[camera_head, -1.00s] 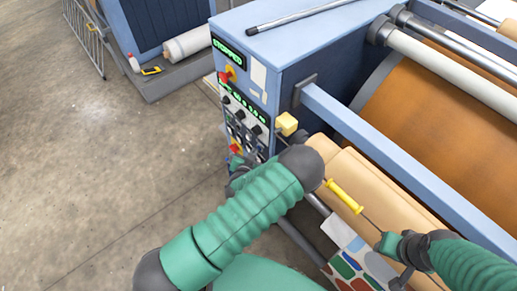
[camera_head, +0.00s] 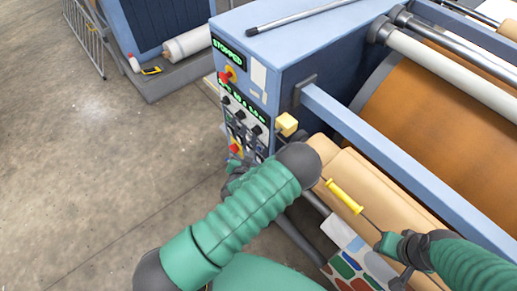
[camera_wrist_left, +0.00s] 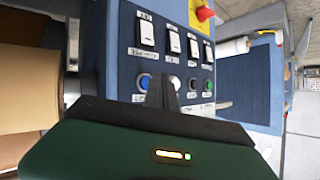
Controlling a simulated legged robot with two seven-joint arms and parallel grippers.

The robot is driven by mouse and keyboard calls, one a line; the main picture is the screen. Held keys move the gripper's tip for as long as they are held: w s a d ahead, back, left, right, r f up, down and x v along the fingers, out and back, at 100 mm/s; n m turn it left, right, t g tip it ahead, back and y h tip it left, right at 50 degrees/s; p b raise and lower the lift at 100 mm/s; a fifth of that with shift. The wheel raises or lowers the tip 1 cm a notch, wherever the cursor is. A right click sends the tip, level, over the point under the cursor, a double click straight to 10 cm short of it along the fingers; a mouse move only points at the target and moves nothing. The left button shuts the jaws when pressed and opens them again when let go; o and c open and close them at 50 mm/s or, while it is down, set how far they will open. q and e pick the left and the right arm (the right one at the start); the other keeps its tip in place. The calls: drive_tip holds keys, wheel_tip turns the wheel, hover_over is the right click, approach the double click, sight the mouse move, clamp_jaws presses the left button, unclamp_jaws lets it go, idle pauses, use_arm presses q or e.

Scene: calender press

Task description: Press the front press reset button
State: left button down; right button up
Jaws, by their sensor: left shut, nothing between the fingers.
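The control panel (camera_head: 240,105) is on the end of the blue press. In the left wrist view its lower part (camera_wrist_left: 125,60) carries rocker switches above a row of round buttons. A blue button (camera_wrist_left: 144,82) is at the left of the row, and a black one (camera_wrist_left: 193,85) and a green one (camera_wrist_left: 208,86) at the right. My left gripper (camera_wrist_left: 163,88) is shut and empty, its tip in front of the row just right of the blue button. It hides part of a pale button (camera_wrist_left: 175,83). Contact cannot be told. Labels are too small to read. My right gripper (camera_head: 385,243) is beside a thin rod.
A red knob (camera_wrist_left: 205,13) protrudes beside the switches. A yellow block (camera_head: 287,124) sticks out at the press corner. A yellow handle (camera_head: 345,196) on the thin rod lies by the tan roll (camera_head: 360,175).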

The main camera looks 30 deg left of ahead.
use_arm(q)
drive_tip(key=s, duration=0.1)
drive_tip(key=s+a, duration=0.1)
drive_tip(key=s, duration=0.1)
drive_tip(key=s+a, duration=0.1)
drive_tip(key=shift+s, duration=0.3)
idle(0.6)
